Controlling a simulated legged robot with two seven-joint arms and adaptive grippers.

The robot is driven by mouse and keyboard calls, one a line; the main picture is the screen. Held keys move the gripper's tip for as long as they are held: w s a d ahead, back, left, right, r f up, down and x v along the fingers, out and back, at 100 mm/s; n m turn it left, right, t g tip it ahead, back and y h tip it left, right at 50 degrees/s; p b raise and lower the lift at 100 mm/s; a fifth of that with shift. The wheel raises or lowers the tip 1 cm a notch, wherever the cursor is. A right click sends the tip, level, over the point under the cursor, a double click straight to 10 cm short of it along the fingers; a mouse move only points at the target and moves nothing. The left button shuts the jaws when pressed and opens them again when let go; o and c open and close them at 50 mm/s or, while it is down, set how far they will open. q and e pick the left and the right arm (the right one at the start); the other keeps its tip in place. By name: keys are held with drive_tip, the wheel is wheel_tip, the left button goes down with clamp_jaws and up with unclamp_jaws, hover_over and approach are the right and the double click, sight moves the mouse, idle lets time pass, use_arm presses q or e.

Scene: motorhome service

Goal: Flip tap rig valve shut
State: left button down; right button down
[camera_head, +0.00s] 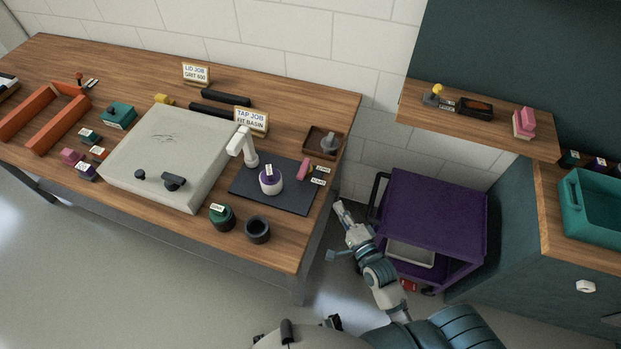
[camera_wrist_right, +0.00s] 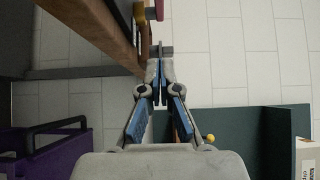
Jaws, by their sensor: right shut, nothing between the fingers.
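A white tap (camera_head: 243,147) stands upright at the back left of a dark mat (camera_head: 245,186) on the wooden bench, in front of the TAP JOB sign (camera_head: 251,122). A white, purple-topped round piece (camera_head: 270,181) stands on the mat beside it. A small pink piece (camera_head: 303,169) is at the mat's back right. I cannot tell which part is the valve or how its lever is set. My right gripper (camera_head: 340,206) is beyond the bench's right end, apart from these pieces. In the right wrist view its fingertips (camera_wrist_right: 160,52) are together and empty. My left gripper is not in view.
The bench edge (camera_wrist_right: 112,30) is close to the right gripper in the wrist view. A purple cart (camera_head: 432,215) stands to its right. A wall shelf (camera_head: 408,113) carries a yellow-knobbed piece (camera_head: 436,92).

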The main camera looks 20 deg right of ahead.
approach(308, 169)
drive_tip(key=w+d, duration=0.1)
drive_tip(key=w, duration=0.1)
drive_tip(key=shift+w+d+r, duration=0.25)
drive_tip(key=w+a, duration=0.2)
drive_tip(key=shift+a, duration=0.3)
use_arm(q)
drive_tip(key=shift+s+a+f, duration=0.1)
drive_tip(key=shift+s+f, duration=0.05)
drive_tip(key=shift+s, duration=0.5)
use_arm(e)
drive_tip(key=shift+w+a+f, duration=0.1)
drive_tip(key=shift+w+a, duration=0.15)
drive_tip(key=shift+a, duration=0.2)
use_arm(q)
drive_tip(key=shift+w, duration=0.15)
